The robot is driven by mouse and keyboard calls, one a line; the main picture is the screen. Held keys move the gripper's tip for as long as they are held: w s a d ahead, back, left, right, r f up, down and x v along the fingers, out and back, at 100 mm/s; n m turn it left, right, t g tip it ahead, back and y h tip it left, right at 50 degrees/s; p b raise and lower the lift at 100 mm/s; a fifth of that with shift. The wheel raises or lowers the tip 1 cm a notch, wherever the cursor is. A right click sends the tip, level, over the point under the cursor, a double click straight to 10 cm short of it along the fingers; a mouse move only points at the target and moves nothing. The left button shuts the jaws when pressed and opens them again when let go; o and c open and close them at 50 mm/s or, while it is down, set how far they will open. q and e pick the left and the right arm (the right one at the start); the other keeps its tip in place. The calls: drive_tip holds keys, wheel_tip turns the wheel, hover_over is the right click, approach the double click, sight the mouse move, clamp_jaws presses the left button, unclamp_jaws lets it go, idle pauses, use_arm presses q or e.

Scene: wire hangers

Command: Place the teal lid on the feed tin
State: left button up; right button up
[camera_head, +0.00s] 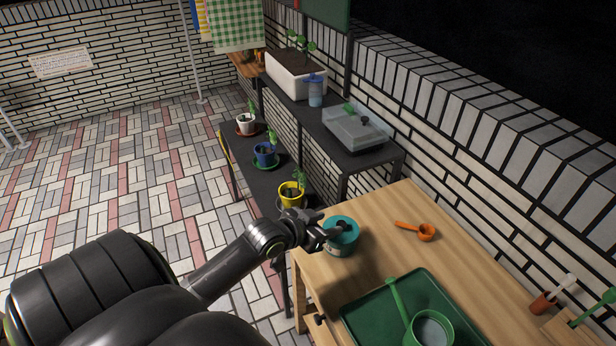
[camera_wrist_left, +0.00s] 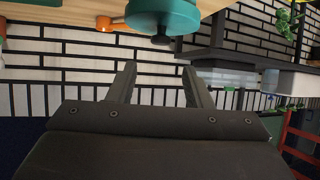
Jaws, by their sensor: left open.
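The teal lid (camera_head: 343,226), with a dark knob on top, sits over the feed tin (camera_head: 341,249) at the left edge of the wooden table. The lid appears to rest on the tin; I cannot tell whether it is fully seated. My left gripper (camera_head: 322,229) is open beside the lid, close to its knob, and partly hides it. In the left wrist view, which looks upside down, the lid (camera_wrist_left: 165,18) and its knob show beyond the open fingers (camera_wrist_left: 160,82), with nothing between them. My right gripper is not in view.
An orange scoop (camera_head: 425,232) lies on the wooden table (camera_head: 385,215). A green tray (camera_head: 375,312) holds a green container (camera_head: 432,330). Behind, dark shelves carry a yellow pot (camera_head: 290,195), other plants and a clear-lidded box (camera_head: 355,128). A brick wall runs along the right.

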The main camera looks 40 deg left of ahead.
use_arm(q)
drive_tip(key=v, duration=0.7)
idle(0.4)
